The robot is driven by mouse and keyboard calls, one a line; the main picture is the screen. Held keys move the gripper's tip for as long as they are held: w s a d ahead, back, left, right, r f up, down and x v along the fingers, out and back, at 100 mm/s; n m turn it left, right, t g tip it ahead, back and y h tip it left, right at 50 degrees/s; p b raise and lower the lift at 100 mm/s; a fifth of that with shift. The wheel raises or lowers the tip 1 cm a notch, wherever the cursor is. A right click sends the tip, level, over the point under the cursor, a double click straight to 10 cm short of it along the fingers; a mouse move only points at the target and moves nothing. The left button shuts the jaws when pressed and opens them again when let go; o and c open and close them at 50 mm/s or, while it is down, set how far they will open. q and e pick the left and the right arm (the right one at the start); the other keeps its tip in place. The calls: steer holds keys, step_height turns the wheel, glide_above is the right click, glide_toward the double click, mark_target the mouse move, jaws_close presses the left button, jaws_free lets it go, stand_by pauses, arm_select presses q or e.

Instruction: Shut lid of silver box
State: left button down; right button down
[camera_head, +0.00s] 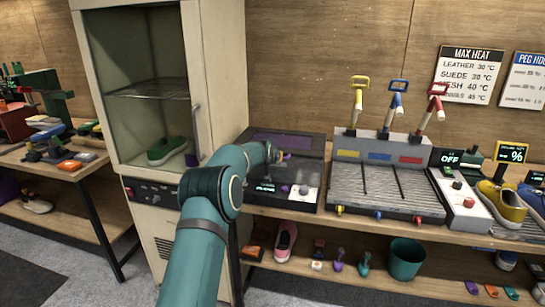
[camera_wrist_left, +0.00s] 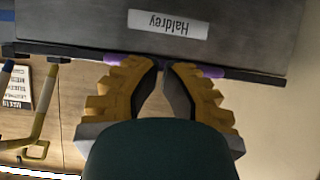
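The box (camera_head: 312,190), dark grey to silver, stands on the bench right of the cabinet. Its lid (camera_head: 308,143), with a purple panel, appears raised at the back. My left arm crosses over the box, and its gripper (camera_head: 281,157) is at the lid's near side, small and partly hidden. In the left wrist view, a grey panel with an upside-down "Haldrey" label (camera_wrist_left: 168,23) fills the top. My right gripper is out of view.
A tall cabinet (camera_head: 225,70) with a green shoe inside stands close on the left. A grey rack (camera_head: 385,190) with coloured handles is right of the box. A teal bin (camera_head: 406,260) and several items sit on the shelf below.

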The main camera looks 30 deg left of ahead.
arm_select(q)
step_height(320, 180, up, 4)
steer(key=r+p, duration=0.1)
steer(key=p, duration=0.1)
steer(key=s+d+f+b, duration=0.1)
steer(key=s+d+f, duration=0.2)
steer(key=s+f, duration=0.3)
steer(key=s, duration=0.3)
steer(key=shift+f, duration=0.1)
